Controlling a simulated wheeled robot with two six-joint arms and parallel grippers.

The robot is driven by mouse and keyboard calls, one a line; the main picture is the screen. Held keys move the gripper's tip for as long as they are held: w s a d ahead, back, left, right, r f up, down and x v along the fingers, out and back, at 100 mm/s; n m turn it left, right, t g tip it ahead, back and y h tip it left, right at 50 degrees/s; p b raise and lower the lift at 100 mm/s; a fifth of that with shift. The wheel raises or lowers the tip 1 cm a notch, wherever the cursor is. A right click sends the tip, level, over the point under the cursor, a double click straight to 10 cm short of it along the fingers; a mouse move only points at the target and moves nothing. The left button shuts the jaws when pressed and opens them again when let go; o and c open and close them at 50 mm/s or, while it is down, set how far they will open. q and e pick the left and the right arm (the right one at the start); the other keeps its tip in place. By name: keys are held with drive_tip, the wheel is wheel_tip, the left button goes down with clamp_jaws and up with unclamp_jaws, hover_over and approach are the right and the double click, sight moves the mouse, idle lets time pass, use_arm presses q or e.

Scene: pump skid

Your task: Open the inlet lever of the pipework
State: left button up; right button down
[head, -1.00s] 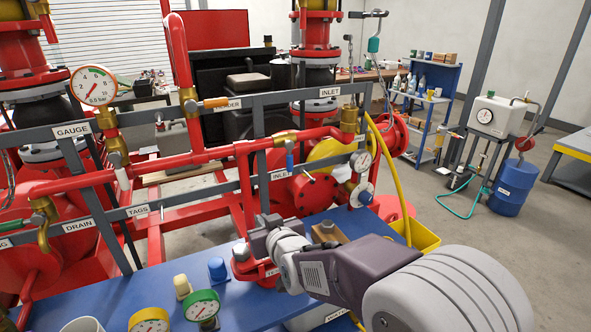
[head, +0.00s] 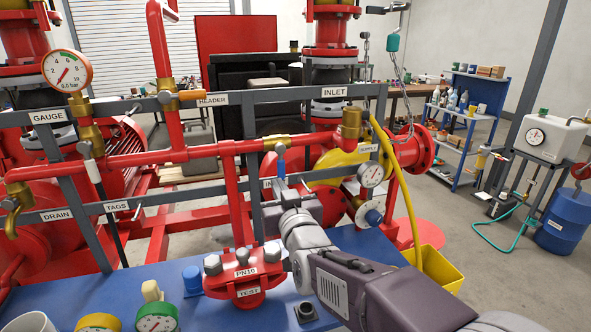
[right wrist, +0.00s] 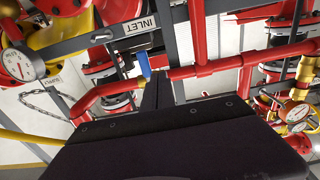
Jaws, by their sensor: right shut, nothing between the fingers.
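The inlet lever (head: 281,165) is a blue handle hanging straight down from a brass valve (head: 276,142) on the red horizontal pipe. It also shows in the right wrist view (right wrist: 144,66), just beyond my fingertips. My right gripper (head: 279,187) is shut and empty, its fingers pointing up at the lever's lower end. The fingers also show in the right wrist view (right wrist: 157,90). They look very close to the lever; I cannot tell whether they touch it. The gripper hides part of the lower label behind it. My left gripper is not in view.
A grey rail frame with an INLET label (head: 333,92) surrounds the pipework. A pressure gauge (head: 371,174) and a yellow hose (head: 402,180) are right of the lever.

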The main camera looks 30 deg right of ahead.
sight(279, 172)
drive_tip(key=w+d, duration=0.1)
drive_tip(key=w, duration=0.1)
drive_tip(key=w+d+p, duration=0.1)
drive_tip(key=w+d, duration=0.1)
drive_tip(key=w, duration=0.1)
drive_tip(key=w+d+f, duration=0.1)
drive_tip(key=w, duration=0.2)
drive_tip(key=shift+w+d, duration=0.2)
drive_tip(key=shift+w, duration=0.05)
drive_tip(key=shift+s+d+r+p, duration=0.75)
drive_tip(key=shift+d+r+p, duration=1.3)
drive_tip(key=shift+d, duration=1.05)
drive_tip(key=f+v, duration=0.2)
drive_tip(key=v, duration=0.7)
drive_tip(key=shift+b, duration=0.35)
